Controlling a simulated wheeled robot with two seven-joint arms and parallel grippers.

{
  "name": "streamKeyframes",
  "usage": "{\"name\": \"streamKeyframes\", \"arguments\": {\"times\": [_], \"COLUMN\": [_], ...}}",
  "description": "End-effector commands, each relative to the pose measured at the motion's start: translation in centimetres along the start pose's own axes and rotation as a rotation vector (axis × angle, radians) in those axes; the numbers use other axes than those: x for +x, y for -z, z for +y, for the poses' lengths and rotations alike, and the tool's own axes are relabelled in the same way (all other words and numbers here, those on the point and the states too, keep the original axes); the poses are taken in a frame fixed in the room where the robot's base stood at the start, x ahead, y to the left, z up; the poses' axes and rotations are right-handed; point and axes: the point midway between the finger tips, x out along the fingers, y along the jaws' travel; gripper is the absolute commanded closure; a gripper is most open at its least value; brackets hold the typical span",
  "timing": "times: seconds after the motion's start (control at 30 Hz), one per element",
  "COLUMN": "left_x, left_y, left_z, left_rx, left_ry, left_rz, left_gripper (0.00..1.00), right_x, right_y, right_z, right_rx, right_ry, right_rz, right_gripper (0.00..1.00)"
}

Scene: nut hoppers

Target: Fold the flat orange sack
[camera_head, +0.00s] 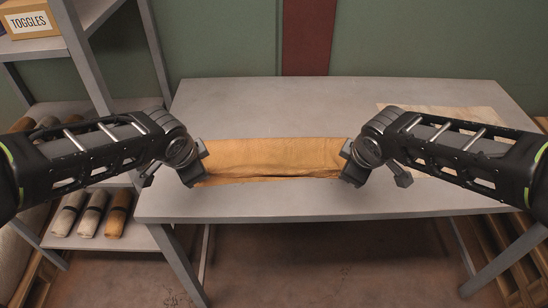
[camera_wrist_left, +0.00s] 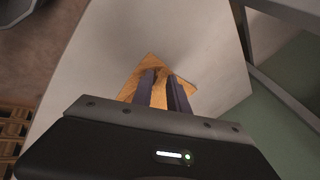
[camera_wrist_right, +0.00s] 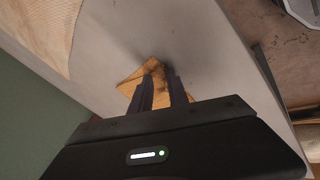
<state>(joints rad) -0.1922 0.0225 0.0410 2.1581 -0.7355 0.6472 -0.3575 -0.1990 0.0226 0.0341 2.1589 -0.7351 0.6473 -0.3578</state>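The orange sack (camera_head: 265,157) lies on the grey table as a wide band. A dark slit runs along its front edge, between an upper and a lower layer. My left gripper (camera_head: 200,172) is at the sack's left end and my right gripper (camera_head: 350,170) is at its right end. In the left wrist view orange cloth (camera_wrist_left: 158,93) fills the narrow space between the two dark fingers. In the right wrist view the cloth (camera_wrist_right: 160,92) is likewise between the fingers. Both grippers look shut on the sack. The fingertips are hidden in the head view.
The grey table (camera_head: 300,108) is clear behind and in front of the sack. A pale flat sheet (camera_head: 475,118) lies at the table's right. A shelf at the left holds a box marked TOGGLES (camera_head: 30,20) and several rolls (camera_head: 92,215).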

Motion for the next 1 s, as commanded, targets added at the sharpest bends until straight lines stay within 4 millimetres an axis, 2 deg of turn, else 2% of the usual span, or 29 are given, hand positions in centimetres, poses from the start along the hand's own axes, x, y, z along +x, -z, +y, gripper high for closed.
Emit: {"name": "streamKeyframes", "arguments": {"times": [0.03, 0.2, 0.37, 0.57, 0.9, 1.0], "left_x": [0.0, 0.1, -0.4, -3.3, -9.1, -10.3], "left_y": [0.0, -0.1, 0.0, 0.2, -0.3, -0.4], "left_z": [0.1, 0.1, 0.1, -0.3, 0.5, 0.8], "left_rx": [0.0, 0.0, 0.0, -0.001, 0.0, 0.0], "left_ry": [-0.001, -0.002, -0.002, 0.002, 0.002, 0.0], "left_rz": [-0.001, -0.002, -0.002, 0.002, 0.001, 0.001], "left_gripper": [0.74, 0.6, 0.6, 0.6, 0.6, 0.6], "right_x": [0.0, 0.0, -0.5, -3.3, -9.1, -10.3], "right_y": [0.0, 0.0, 0.0, 0.3, -0.3, -0.4], "right_z": [0.0, -0.1, 0.0, 0.4, -0.5, -0.7], "right_rx": [0.0, 0.0, 0.0, 0.002, 0.0, 0.001], "right_ry": [0.0, 0.001, 0.001, -0.002, -0.003, -0.001], "right_rz": [0.0, 0.0, 0.0, 0.003, 0.003, 0.002], "right_gripper": [0.74, 0.6, 0.6, 0.6, 0.6, 0.6]}}
